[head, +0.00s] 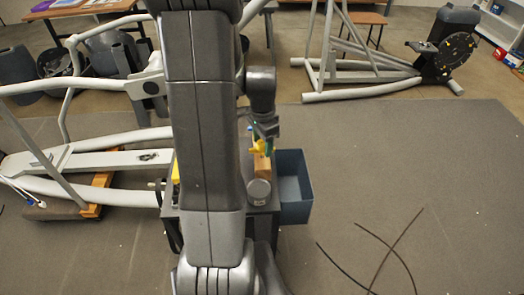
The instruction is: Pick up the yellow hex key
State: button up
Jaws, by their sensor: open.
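My gripper (262,142) is at the right of my large arm link, pointing down over a small dark stand. It is open, but its fingers are small and hard to make out. A small bright yellow thing (257,147) with some green beside it shows right at the fingertips. It may be the yellow hex key, but its shape is too small to tell. I cannot tell whether the fingers touch it. A brown wooden block (262,167) stands just below it. My arm hides much of the stand.
A grey metal can (258,192) stands on the near part of the stand. A blue-grey bin (296,207) hangs at its right side. Another yellow thing (175,172) shows left of my arm. An elliptical frame (110,160) lies left. Thin dark rods (395,248) lie on the open floor right.

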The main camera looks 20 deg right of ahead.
jog(key=shift+f, duration=0.25)
grip_shut()
jog(key=shift+r, duration=0.1)
notch_tip(320, 180, up, 10)
jog(key=shift+f, duration=0.1)
dwell(0.4)
jog(key=c, duration=0.7)
grip_release()
grip_shut()
